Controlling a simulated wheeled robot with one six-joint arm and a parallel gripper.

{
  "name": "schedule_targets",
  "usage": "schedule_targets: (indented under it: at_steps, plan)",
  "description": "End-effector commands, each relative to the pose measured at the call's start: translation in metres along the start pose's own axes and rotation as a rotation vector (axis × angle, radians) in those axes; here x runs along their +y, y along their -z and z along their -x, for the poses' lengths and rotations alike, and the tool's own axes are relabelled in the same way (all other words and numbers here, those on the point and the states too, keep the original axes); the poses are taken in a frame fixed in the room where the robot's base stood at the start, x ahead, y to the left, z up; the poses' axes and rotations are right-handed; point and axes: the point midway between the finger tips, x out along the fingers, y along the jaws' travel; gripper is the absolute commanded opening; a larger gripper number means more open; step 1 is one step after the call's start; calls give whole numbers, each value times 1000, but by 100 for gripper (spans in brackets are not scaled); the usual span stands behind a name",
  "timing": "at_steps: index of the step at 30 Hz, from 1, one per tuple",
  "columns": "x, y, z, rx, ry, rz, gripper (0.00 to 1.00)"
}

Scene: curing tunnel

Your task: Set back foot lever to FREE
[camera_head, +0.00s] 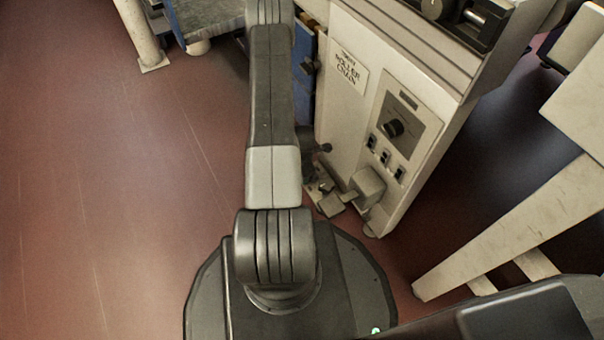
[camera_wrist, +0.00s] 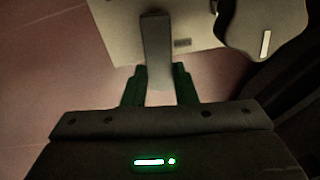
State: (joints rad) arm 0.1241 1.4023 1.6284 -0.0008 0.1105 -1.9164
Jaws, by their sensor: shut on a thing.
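In the wrist view my gripper (camera_wrist: 159,88) is shut on a flat grey lever (camera_wrist: 157,45), with a dark green finger on each side of it. The lever's upper end meets a dark spot on a pale panel (camera_wrist: 115,22). I cannot read any FREE mark there. In the head view my arm runs up the picture, and my gripper is not visible. Low on the cream machine cabinet (camera_head: 345,115) there is a small foot pedal (camera_head: 331,205) beside a cream block (camera_head: 367,186). I cannot tell which foot lever is the held one in that view.
The cabinet carries a control panel (camera_head: 400,122) with a black knob and switches. A pale frame leg (camera_head: 510,230) slants across the right. A cream post (camera_head: 140,30) stands at the upper left. The red floor (camera_head: 90,200) at left is clear.

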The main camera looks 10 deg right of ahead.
Motion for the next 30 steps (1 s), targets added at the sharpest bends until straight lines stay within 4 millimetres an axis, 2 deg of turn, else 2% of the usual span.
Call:
schedule_targets:
  at_steps: [10, 25, 26, 29, 30]
  plan:
    - [-5, 0, 0, 0, 0, 125, 3]
    - [-6, 0, 0, 0, 1, 144, 3]
    - [-6, 0, 0, 0, 1, 144, 27]
    - [-6, 0, 0, 1, 1, 143, 47]
    - [-6, 0, 0, 0, 1, 143, 47]
